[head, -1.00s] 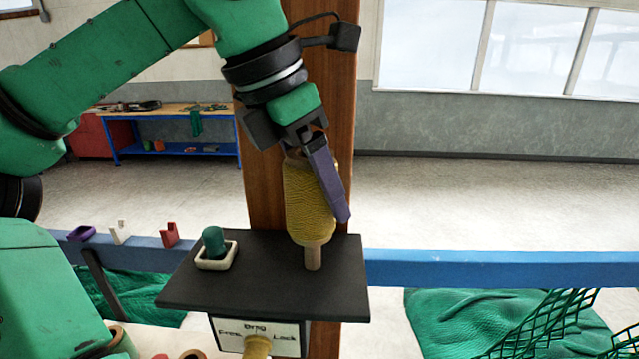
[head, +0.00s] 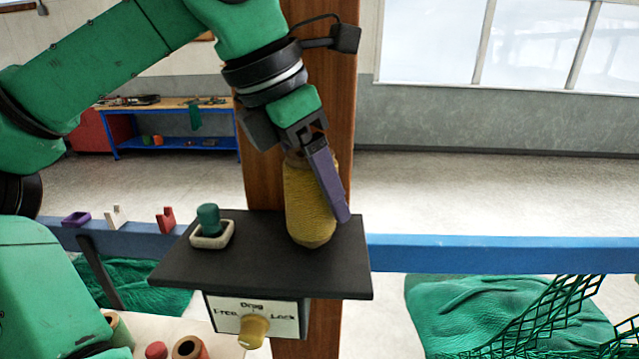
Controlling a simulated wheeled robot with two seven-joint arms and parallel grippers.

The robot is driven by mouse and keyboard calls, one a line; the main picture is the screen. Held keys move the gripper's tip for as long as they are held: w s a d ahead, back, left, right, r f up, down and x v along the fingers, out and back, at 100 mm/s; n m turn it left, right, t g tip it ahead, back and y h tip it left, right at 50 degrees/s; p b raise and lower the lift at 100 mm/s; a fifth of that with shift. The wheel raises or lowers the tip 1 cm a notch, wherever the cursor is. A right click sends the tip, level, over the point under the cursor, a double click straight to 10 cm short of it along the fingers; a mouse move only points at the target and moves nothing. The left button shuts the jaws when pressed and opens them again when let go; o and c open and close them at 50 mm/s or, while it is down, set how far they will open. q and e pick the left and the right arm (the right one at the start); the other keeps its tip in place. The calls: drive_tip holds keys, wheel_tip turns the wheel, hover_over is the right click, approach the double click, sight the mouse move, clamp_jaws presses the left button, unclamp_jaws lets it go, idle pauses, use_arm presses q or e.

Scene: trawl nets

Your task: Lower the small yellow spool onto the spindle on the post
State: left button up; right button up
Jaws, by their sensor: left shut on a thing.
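The small yellow spool (head: 306,205) is upright, with its lower end at the black shelf (head: 262,272) on the wooden post (head: 347,110). The spindle is hidden; the spool covers the spot where it stands. My left gripper (head: 335,205) is shut on the spool from above, with one purple finger along its right side. The other finger is mostly hidden. I cannot tell whether the spool's base touches the shelf. My right gripper is not in view.
A green peg in a white square holder (head: 212,232) stands on the shelf's left. Below is a Free/Drag/Lock panel (head: 240,312) with a yellow knob (head: 253,331). A blue rail (head: 480,252) runs behind; green netting (head: 500,312) lies at right.

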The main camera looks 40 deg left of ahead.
use_arm(q)
drive_tip(key=shift+f+b, duration=0.5)
drive_tip(key=shift+f, duration=0.25)
drive_tip(key=o, duration=1.4)
drive_tip(key=shift+r, duration=0.1)
drive_tip(key=p+v, duration=0.1)
drive_tip(key=v, duration=1.3)
drive_tip(key=shift+s+r, duration=0.2)
